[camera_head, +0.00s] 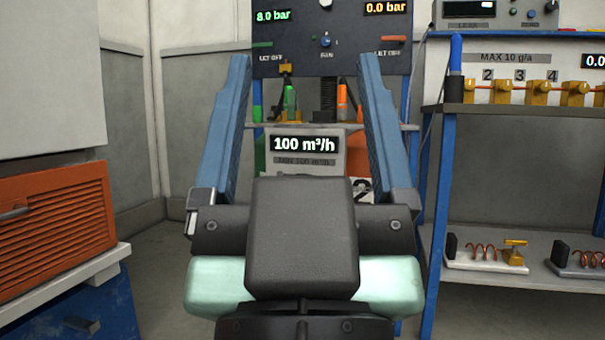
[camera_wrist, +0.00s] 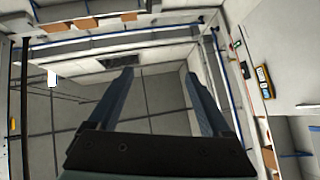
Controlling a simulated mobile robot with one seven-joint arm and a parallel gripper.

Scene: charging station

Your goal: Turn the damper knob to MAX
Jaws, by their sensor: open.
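My gripper (camera_head: 305,85) fills the middle of the head view, its two blue fingers wide apart with nothing between them. It also shows open and empty in the wrist view (camera_wrist: 158,75). Beyond the fingers, a dark panel (camera_head: 335,62) carries a small blue knob (camera_head: 325,41) with a label below it, too small to read surely. Below the panel is a box with a "100 m³/h" display (camera_head: 304,144). Its lower part is hidden behind my gripper. I cannot tell which knob is the damper knob, and no MAX mark is legible.
The panel's displays read 8.0 bar (camera_head: 273,16) and 0.0 bar (camera_head: 387,8). At the right, a blue-framed shelf (camera_head: 520,118) holds a row of yellow valves (camera_head: 540,92). An orange-fronted cabinet (camera_head: 55,225) stands at the left. Bare floor (camera_head: 165,265) shows between the cabinet and my gripper.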

